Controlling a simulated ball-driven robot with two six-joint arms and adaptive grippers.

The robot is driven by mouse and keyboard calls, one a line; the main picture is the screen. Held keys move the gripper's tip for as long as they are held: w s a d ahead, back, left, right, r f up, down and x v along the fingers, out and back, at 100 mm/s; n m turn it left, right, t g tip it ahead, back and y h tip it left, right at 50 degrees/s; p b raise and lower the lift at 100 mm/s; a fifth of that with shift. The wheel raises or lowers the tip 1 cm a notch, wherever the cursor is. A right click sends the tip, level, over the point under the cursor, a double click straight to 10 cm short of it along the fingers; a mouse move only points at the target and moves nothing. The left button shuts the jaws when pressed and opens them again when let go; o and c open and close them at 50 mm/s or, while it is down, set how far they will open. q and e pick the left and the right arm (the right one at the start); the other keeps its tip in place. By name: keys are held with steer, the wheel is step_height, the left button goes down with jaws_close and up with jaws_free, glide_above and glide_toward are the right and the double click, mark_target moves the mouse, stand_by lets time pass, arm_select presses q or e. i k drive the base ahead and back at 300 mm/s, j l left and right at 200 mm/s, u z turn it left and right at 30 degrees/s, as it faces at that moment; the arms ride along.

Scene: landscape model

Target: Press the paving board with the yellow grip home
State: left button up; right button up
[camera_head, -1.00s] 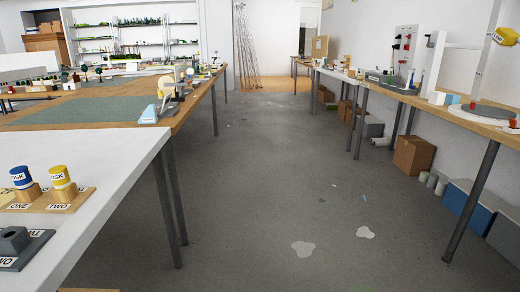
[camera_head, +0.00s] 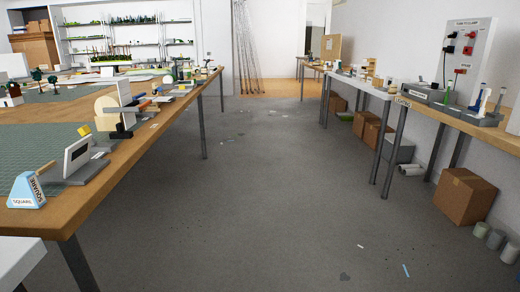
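I cannot make out a paving board with a yellow grip for certain. A small yellow piece (camera_head: 84,130) shows on the left wooden table (camera_head: 150,150), behind a grey stand with a pale panel (camera_head: 78,158). It is too small to tell what it belongs to. A light blue wedge block marked SQUARE (camera_head: 27,191) stands near that table's front corner. Neither of my grippers is in view.
A clear grey floor aisle (camera_head: 270,190) runs ahead between the tables. A white table corner (camera_head: 18,258) is at the lower left. On the right are a bench (camera_head: 455,118), a large cardboard box (camera_head: 464,196) and grey cylinders (camera_head: 495,240) on the floor.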

mark_target(182, 89)
steer(key=i, duration=1.2)
steer(key=i+l+u, duration=0.1)
steer(key=i, duration=1.1)
steer(key=i+l+u, duration=0.15)
steer(key=i+u, duration=0.25)
steer(key=i+l+u, duration=0.35)
steer(key=i, duration=0.3)
steer(key=i+l+u, duration=0.4)
